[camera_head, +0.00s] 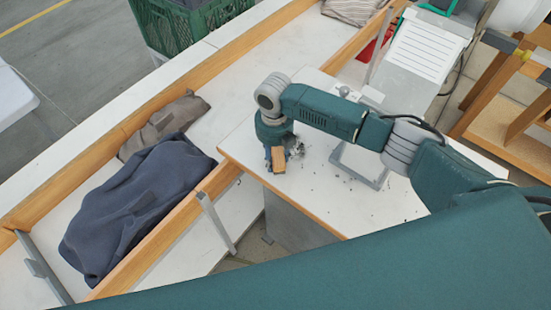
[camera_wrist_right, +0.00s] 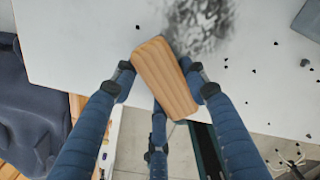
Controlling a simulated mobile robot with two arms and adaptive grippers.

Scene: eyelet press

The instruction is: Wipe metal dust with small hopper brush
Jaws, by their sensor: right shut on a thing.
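The small brush has a wooden block handle (camera_head: 279,158), seen at the white table's left end in the head view. My right gripper (camera_head: 275,150) points down and is shut on it. In the right wrist view the brush's wooden block (camera_wrist_right: 165,78) is tilted between the blue fingers, close to the table edge. Its bristles are hidden beneath the block. Metal dust (camera_wrist_right: 203,22) forms a dark grey smear just beyond the brush, with loose black specks to the right. In the head view specks of dust (camera_head: 318,170) lie right of the gripper. My left gripper is not in view.
The white table (camera_head: 240,140) has a wooden edge. A grey metal stand (camera_head: 360,165) rises right of the brush. A dark blue cloth (camera_head: 135,205) and a brown cloth (camera_head: 165,125) lie in a wood-rimmed trough to the left. A green crate (camera_head: 185,25) is at the back.

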